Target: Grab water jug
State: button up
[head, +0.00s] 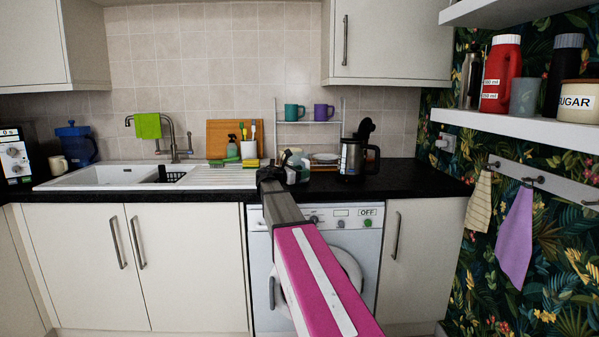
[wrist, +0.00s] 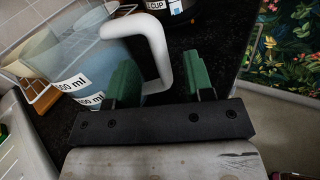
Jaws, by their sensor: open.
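The water jug (wrist: 85,55) is translucent blue with ml labels and a white handle (wrist: 158,38). It fills the upper left of the wrist view. My gripper (wrist: 158,72) is open, with its two green fingers on either side of the lower part of the handle. The handle is nearer the left finger; I cannot tell whether they touch. In the head view my gripper (head: 287,172) is over the counter above the washing machine and hides most of what is behind it. A blue lidded jug (head: 76,143) stands at the far left of the counter.
A wire rack (head: 308,122) with two mugs is behind. A spray bottle (head: 231,146) and brush holder (head: 249,149) are to the left, beside the sink (head: 112,177). The counter's right end (head: 425,178) is clear.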

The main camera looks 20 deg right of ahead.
jog(key=x, duration=0.3)
jog(key=shift+d, duration=0.2)
grip_shut()
jog(key=shift+r, duration=0.1)
